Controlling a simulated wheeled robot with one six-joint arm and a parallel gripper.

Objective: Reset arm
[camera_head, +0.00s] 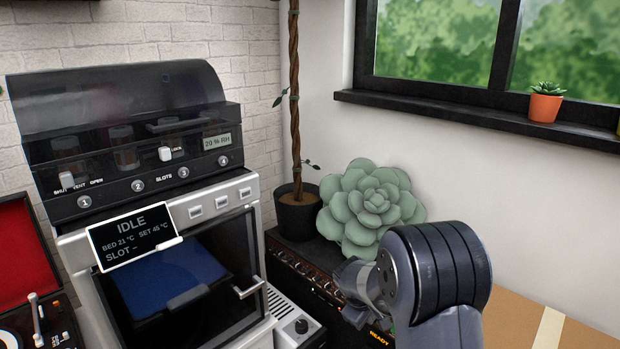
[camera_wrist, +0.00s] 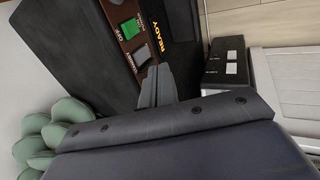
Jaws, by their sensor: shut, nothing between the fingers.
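My gripper shows in the wrist view (camera_wrist: 158,86), with its dark grey fingers together and nothing between them. In the head view my arm is folded at the lower right, in front of a black amplifier-like box (camera_head: 290,262), and the fingertips are hard to make out there. In the wrist view the fingers point toward the box's panel with a green switch (camera_wrist: 130,27) and the word READY. I cannot tell whether they touch it.
A machine (camera_head: 95,225) with an IDLE display stands at left, its dark lid above. A green succulent-shaped cushion (camera_head: 368,205) and a potted plant (camera_head: 297,213) sit on the box. A small potted succulent (camera_head: 545,106) is on the windowsill. A cardboard box (camera_head: 520,325) is at lower right.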

